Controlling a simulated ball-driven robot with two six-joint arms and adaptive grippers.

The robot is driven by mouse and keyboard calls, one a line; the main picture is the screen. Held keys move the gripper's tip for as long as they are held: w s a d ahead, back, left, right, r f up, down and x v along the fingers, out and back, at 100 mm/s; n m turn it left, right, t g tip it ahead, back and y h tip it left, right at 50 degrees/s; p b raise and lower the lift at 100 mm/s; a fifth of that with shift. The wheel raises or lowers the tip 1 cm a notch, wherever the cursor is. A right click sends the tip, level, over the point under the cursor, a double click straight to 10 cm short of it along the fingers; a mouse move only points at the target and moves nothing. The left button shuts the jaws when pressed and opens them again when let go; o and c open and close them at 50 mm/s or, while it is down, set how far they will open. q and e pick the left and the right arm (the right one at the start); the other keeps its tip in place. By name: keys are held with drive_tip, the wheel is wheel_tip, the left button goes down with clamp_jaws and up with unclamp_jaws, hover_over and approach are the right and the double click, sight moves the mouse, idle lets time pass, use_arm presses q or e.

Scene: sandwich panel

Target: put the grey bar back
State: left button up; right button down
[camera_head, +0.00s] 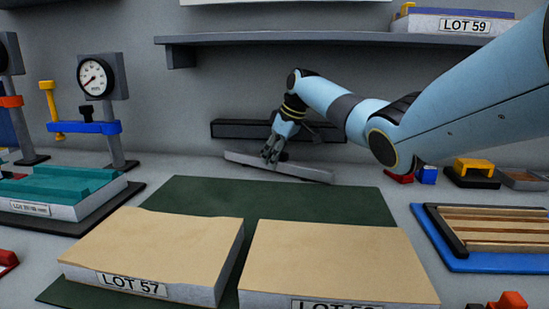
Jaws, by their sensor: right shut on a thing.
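The grey bar (305,173) is long and thin and lies slightly tilted, its right end lower in the picture, near the back of the bench. My right gripper (271,156) reaches down from the upper right and is shut on the bar left of its middle. Behind it, a dark long holder (240,129) is fixed at the foot of the wall; my gripper and wrist hide part of it. Whether the bar touches the bench cannot be told. My left gripper is not in view.
Two tan-topped panels, LOT 57 (160,249) and another (335,257), lie on a dark green mat (350,203). A gauge stand (112,125) stands left. A blue tray with wooden strips (470,265) lies right. A shelf (300,38) overhangs the back.

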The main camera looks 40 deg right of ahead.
sight(282, 152)
drive_tip(key=shift+r, duration=0.1)
drive_tip(key=c, duration=1)
unclamp_jaws()
drive_tip(key=p+v, duration=0.1)
drive_tip(key=v, duration=0.4)
drive_tip(key=shift+s+d+r, duration=0.1)
drive_tip(key=shift+r, duration=0.25)
drive_tip(key=s+d, duration=0.1)
drive_tip(key=s, duration=0.2)
drive_tip(key=s+d, duration=0.1)
drive_tip(key=s, duration=0.2)
drive_tip(key=s+p, duration=0.1)
drive_tip(key=s, duration=0.3)
drive_tip(key=shift+s+d+f, duration=0.1)
drive_tip(key=shift+d+f, duration=0.25)
drive_tip(key=shift+d, duration=0.05)
drive_tip(key=shift+s+d, duration=0.15)
drive_tip(key=shift+s, duration=0.45)
